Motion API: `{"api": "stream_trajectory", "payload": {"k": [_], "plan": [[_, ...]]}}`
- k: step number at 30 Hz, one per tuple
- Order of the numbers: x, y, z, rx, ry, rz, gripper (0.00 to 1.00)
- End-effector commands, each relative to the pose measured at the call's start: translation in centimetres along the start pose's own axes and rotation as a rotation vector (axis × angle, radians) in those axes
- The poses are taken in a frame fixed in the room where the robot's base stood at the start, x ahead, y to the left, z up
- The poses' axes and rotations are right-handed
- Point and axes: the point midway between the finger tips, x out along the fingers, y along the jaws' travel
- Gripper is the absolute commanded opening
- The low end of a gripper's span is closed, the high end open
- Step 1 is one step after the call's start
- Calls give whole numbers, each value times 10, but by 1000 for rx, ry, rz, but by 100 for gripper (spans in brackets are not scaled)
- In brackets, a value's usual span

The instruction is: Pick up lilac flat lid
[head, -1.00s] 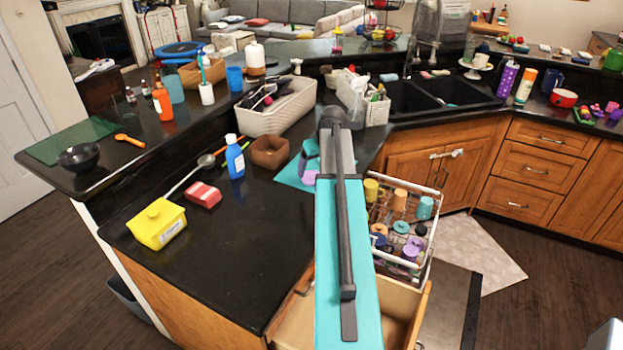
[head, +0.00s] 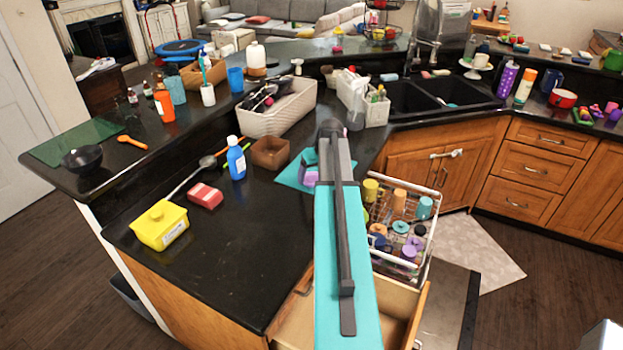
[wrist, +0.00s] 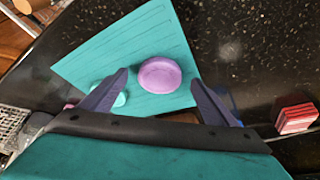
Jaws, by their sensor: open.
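The lilac flat lid (wrist: 160,75) is round and lies on a teal ribbed mat (wrist: 100,60) on the dark counter. In the wrist view it shows between the two dark fingers of my gripper (wrist: 159,79). The fingers are apart with nothing between them that I can see held; the height above the lid is hard to judge. In the head view my arm hides much of the mat (head: 288,178), and a lilac patch (head: 310,177) shows at the arm's left edge.
A pale turquoise round piece (wrist: 120,99) lies by the left finger in the wrist view. A red-and-white sponge (wrist: 296,118) is at the right. In the head view, a brown box (head: 269,153), a blue bottle (head: 236,162) and a loaded dish rack (head: 400,225) stand around the mat.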

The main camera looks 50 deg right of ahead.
Motion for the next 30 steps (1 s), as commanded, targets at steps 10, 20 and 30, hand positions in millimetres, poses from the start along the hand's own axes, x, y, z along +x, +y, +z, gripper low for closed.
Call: {"api": "stream_trajectory", "payload": {"k": [10, 20, 30], "plan": [[19, 0, 0, 0, 0, 0, 82], [19, 1, 0, 1, 0, 0, 82], [19, 1, 0, 2, 0, 1, 56]]}}
